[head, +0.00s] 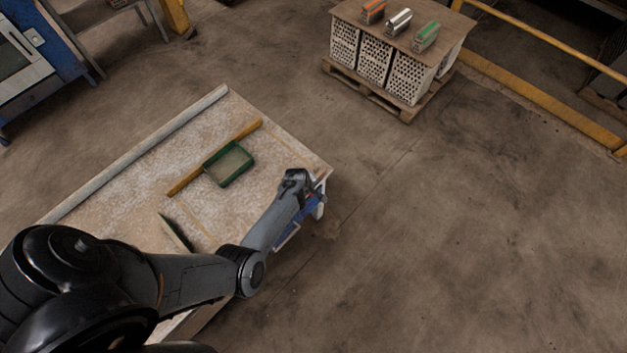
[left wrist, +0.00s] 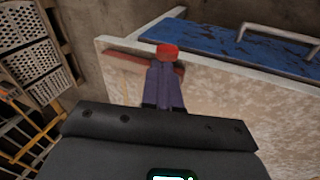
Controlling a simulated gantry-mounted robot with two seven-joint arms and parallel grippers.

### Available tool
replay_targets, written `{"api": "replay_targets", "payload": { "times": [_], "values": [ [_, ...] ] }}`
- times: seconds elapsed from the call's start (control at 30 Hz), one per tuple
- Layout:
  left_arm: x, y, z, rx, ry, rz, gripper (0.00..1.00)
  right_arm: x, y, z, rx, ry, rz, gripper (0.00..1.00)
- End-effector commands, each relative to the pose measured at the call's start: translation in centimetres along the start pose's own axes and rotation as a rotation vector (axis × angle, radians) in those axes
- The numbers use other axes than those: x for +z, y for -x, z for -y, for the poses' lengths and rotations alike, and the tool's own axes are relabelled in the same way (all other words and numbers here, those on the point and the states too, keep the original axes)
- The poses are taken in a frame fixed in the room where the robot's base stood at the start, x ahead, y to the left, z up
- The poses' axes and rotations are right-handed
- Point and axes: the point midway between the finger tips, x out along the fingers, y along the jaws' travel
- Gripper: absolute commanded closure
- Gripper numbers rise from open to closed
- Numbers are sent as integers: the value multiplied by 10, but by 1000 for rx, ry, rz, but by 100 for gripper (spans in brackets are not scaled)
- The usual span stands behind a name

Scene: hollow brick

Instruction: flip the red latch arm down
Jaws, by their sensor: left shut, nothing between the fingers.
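A red piece (left wrist: 167,51), which looks like part of the latch arm, shows in the left wrist view at the table's edge, just beyond my fingertips. A dull red-brown strip (left wrist: 124,62) lies on the table to its left. My left gripper (left wrist: 166,74) is shut and empty, pointing at the red piece and hiding part of what lies behind it. I cannot tell whether they touch. In the head view my left gripper (head: 297,176) is over the table's right corner, and the latch is too small and covered to make out. My right gripper is not in view.
The worktable (head: 130,180) carries a green tray (head: 230,165) and a yellow-orange bar (head: 190,178). A blue panel with a metal handle (left wrist: 270,32) is on the table's side. A pallet of hollow bricks (head: 375,60) stands at the back right. Floor between is clear.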

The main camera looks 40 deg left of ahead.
Motion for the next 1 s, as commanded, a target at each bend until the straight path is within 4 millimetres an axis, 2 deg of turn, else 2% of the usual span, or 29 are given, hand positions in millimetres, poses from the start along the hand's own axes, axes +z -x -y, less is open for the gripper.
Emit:
{"api": "replay_targets", "payload": {
  "times": [0.2, 0.4, 1.0],
  "values": [
    [3, -16, 16, -1, 2, 1, 100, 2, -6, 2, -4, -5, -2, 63],
    [4, -24, 23, -1, 1, 0, 100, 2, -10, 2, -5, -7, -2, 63],
    [4, -33, 34, -11, 4, 0, 100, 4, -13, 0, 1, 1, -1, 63]
  ]
}}
